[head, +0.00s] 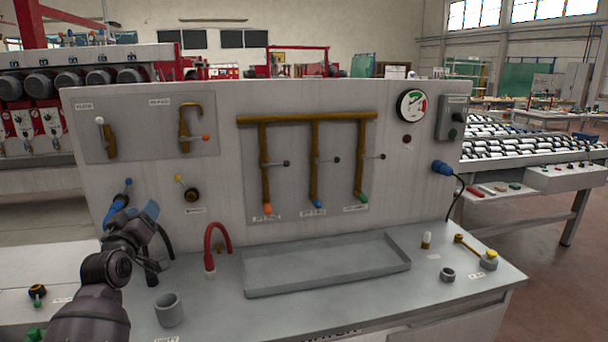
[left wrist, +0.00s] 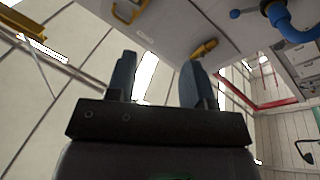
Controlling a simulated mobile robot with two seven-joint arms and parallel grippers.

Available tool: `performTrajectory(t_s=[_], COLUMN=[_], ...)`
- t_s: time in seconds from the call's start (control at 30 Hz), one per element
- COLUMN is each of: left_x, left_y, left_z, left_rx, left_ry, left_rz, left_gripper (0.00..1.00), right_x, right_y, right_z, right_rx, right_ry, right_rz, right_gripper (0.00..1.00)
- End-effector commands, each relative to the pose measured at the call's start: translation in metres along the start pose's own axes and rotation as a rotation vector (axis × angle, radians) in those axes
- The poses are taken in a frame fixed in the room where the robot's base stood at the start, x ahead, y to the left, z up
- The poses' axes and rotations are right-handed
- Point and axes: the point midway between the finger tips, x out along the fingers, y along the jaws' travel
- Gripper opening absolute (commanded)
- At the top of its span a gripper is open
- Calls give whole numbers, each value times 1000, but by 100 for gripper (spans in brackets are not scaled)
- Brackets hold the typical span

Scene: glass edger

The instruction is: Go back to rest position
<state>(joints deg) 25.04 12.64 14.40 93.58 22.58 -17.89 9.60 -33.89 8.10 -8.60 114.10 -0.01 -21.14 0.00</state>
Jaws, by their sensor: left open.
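My left gripper (head: 147,212) comes in from the left in the head view. It is in front of the left part of the grey panel (head: 223,180), near a blue hose fitting (head: 117,207). In the left wrist view, its two fingers (left wrist: 158,82) stand apart with nothing between them. The fingers point up toward the ceiling and the panel's parts. My right gripper is in neither view.
A grey tray (head: 330,286), a red hose (head: 209,243) and a grey cup (head: 169,309) are on the bench. The panel carries brass pipes (head: 314,160) with small valves and a gauge (head: 411,105). A blue plug (head: 442,168) sticks out at the right.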

Motion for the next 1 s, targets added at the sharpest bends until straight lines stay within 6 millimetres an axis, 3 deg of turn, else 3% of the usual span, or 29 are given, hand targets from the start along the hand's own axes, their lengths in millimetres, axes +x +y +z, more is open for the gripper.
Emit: performTrajectory(t_s=[0.03, 0.1, 0.4, 0.7, 1.0], left_x=[-19, -44, -158, -287, -416], left_y=[-2, -2, -3, -4, -18], left_z=[22, 48, 143, 215, 268], left_rx=[76, 176, 461, 532, 484], left_ry=[-38, -83, -276, -473, -693], left_rz=[-6, -9, -3, 1, -44], left_gripper=[48, 48, 48, 48, 48], right_x=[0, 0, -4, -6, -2], right_y=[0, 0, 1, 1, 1], right_z=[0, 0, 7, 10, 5], right_rx=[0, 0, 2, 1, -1], right_ry=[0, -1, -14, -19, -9], right_rz=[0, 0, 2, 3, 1], right_gripper=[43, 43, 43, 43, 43])
